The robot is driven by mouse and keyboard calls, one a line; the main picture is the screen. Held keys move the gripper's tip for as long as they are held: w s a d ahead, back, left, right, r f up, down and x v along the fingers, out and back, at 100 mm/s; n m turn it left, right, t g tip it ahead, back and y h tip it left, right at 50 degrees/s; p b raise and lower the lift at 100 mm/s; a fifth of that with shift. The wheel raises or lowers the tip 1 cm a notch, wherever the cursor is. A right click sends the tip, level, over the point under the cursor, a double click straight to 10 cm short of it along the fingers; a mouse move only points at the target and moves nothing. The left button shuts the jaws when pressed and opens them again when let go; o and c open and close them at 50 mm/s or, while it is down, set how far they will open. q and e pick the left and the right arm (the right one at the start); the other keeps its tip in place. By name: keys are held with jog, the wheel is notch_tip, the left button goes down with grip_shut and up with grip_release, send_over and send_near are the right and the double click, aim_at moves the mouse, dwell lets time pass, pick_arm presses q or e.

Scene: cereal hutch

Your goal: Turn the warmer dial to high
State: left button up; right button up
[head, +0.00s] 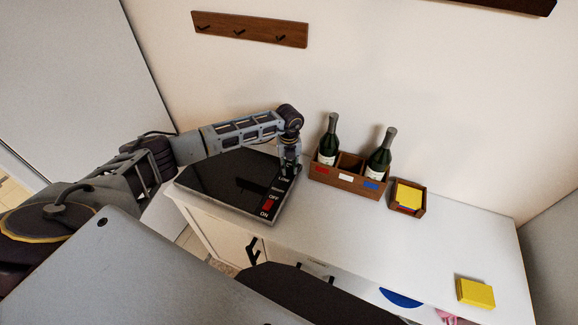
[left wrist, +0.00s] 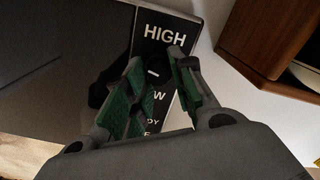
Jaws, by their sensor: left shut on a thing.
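The warmer (head: 225,174) is a flat black plate on the white counter, with a control strip along its right side. The strip shows LOW, OFF, ON and a red switch (head: 267,205). In the left wrist view the word HIGH (left wrist: 165,35) is printed above the dial (left wrist: 153,72), and LOW is partly covered below. The dial is dark with a small white mark; I cannot tell which label it points to. My left gripper (head: 288,168) comes down from above and is shut on the dial; its green-padded fingers (left wrist: 165,85) sit on either side. My right gripper is not in view.
A wooden caddy (head: 347,186) with two dark bottles stands just right of the warmer, close to my left gripper. Further right are a small wooden box (head: 408,209) of yellow notes and a yellow block (head: 476,292). Counter between them is clear. A hook rail (head: 248,29) is on the wall.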

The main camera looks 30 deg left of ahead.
pick_arm(q)
jog(key=shift+m, duration=0.3)
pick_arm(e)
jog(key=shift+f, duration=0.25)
pick_arm(q)
jog(key=m+b, duration=0.3)
jog(key=shift+a+f+m, duration=0.1)
jog(key=shift+m, duration=0.2)
jog(key=m+b, duration=0.2)
jog(key=m, duration=0.2)
jog(key=shift+m+b, duration=0.85)
jog(key=shift+m, duration=0.75)
jog(key=shift+a+m+b, duration=0.1)
jog(key=shift+m+b, duration=0.75)
jog(key=shift+m, duration=0.15)
jog(key=shift+m+b, duration=0.4)
jog(key=shift+m, duration=0.6)
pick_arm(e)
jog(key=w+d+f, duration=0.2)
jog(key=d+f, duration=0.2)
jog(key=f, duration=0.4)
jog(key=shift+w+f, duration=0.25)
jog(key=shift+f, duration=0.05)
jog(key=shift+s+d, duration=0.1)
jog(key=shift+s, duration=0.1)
